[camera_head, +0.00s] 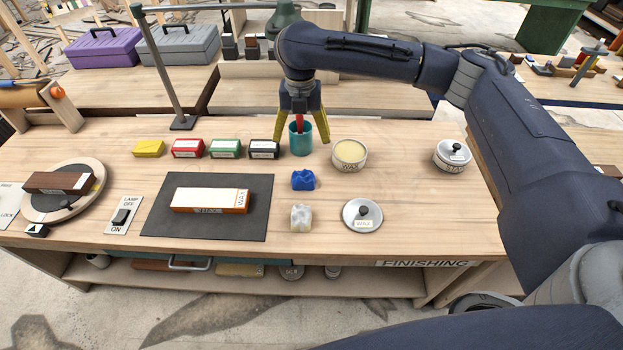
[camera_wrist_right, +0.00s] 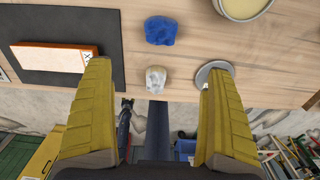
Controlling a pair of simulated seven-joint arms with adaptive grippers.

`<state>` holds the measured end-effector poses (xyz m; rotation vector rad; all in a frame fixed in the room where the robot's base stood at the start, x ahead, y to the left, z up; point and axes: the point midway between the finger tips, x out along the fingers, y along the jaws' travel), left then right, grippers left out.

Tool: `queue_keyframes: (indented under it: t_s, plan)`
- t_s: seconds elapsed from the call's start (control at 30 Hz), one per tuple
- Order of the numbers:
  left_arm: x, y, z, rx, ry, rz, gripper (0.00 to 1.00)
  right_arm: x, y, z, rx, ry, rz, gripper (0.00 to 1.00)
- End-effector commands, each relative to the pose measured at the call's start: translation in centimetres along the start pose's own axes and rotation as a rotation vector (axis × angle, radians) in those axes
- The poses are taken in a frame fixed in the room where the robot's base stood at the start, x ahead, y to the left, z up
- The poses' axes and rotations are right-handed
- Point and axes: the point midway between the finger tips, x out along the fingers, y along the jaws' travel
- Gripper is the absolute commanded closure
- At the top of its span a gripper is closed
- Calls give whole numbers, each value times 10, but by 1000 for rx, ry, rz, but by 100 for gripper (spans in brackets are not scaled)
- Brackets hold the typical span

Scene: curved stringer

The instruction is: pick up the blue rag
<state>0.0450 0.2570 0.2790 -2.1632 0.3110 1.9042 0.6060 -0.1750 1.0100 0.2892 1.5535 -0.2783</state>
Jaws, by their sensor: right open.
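The blue rag (camera_head: 303,180) lies crumpled on the finishing bench, between the dark mat and the wax lid. It also shows near the top middle of the right wrist view (camera_wrist_right: 160,30). My right gripper (camera_head: 302,132) is open and empty of the rag, with its yellow fingers pointing down. In the head view its fingers appear on either side of the teal cup, farther back than the rag; their exact height is hard to tell. The open fingers also frame the lower part of the right wrist view (camera_wrist_right: 155,75). My left gripper is not in view.
A white rag (camera_head: 301,218) lies just in front of the blue one. The teal cup (camera_head: 300,143) holds something red. A wax tin (camera_head: 349,155) and its lid (camera_head: 362,215) stand to the right. A wax box (camera_head: 211,200) lies on the dark mat (camera_head: 163,222) at left.

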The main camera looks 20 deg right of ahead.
Motion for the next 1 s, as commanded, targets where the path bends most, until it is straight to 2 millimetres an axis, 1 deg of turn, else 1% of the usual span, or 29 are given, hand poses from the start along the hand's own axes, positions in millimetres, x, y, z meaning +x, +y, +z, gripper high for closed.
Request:
queue_keyframes:
  t_s: [0.07, 0.17, 0.5, 0.63, 0.8, 1.0]
  plan:
    - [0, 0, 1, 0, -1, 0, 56, 3, -4, 0, -5, 0, -7, 11]
    - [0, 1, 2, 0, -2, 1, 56, 16, -5, 0, -6, 1, -9, 11]
    - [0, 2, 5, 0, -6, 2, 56, 77, -5, 1, -2, 1, -7, 11]
    - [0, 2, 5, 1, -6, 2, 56, 97, -5, 1, -4, 0, -8, 11]
    - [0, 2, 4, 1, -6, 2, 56, 113, -4, 2, -3, -1, -6, 11]
    - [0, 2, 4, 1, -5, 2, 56, 120, -4, 2, -4, -3, -7, 11]
